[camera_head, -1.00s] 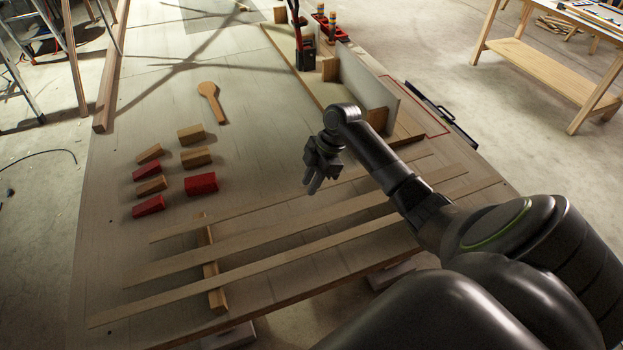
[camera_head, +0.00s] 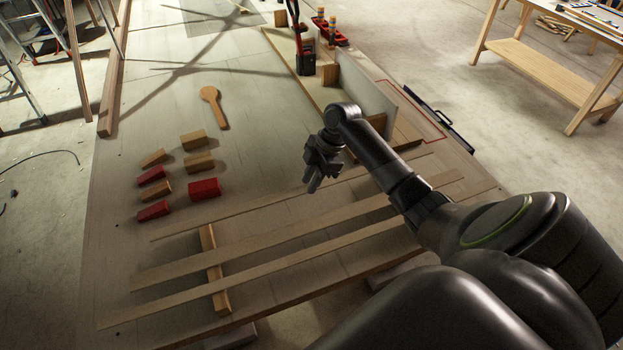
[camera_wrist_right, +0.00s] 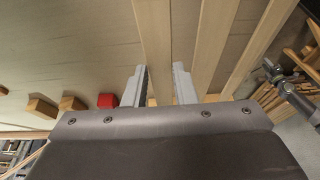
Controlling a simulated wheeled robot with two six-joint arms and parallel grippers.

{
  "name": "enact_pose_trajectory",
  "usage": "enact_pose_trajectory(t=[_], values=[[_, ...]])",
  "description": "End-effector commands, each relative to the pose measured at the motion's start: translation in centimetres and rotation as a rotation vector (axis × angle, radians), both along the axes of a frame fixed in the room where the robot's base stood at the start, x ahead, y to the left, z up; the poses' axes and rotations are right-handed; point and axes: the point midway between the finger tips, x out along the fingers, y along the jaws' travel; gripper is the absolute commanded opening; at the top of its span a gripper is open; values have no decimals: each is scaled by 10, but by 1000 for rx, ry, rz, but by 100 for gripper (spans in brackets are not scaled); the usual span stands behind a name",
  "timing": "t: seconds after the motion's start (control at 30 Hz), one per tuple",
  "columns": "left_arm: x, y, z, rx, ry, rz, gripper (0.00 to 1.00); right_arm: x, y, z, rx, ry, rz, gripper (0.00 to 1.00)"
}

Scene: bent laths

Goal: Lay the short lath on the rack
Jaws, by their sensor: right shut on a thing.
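The short lath (camera_head: 256,204) is the farthest and shortest of three long thin laths in the head view. My right gripper (camera_head: 313,184) is over its middle, jaws shut on it. In the right wrist view the lath (camera_wrist_right: 155,45) runs between the two fingers (camera_wrist_right: 159,88). The middle lath (camera_head: 180,267) and the nearest lath (camera_head: 150,308) lie across a wooden bearer (camera_head: 214,268), which looks like part of the rack. The short lath passes by the bearer's far end; whether it touches is unclear. My right arm hides parts of the laths. My left gripper is not in view.
Several red and tan wedge blocks (camera_head: 204,188) and a wooden paddle (camera_head: 213,105) lie on the table left of the gripper. A pale upright board (camera_head: 365,95) stands behind my right forearm. The table between blocks and laths is clear.

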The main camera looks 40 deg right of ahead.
Motion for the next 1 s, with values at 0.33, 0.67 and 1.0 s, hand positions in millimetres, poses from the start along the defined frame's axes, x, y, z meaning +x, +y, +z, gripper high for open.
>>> enact_pose_trajectory(t=[0.33,0.67,1.0], values=[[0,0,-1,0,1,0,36,0,0,-1,0,0,0,0],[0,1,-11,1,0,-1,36,0,0,-16,1,1,-1,0],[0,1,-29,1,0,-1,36,0,-1,-42,2,-1,0,0]])
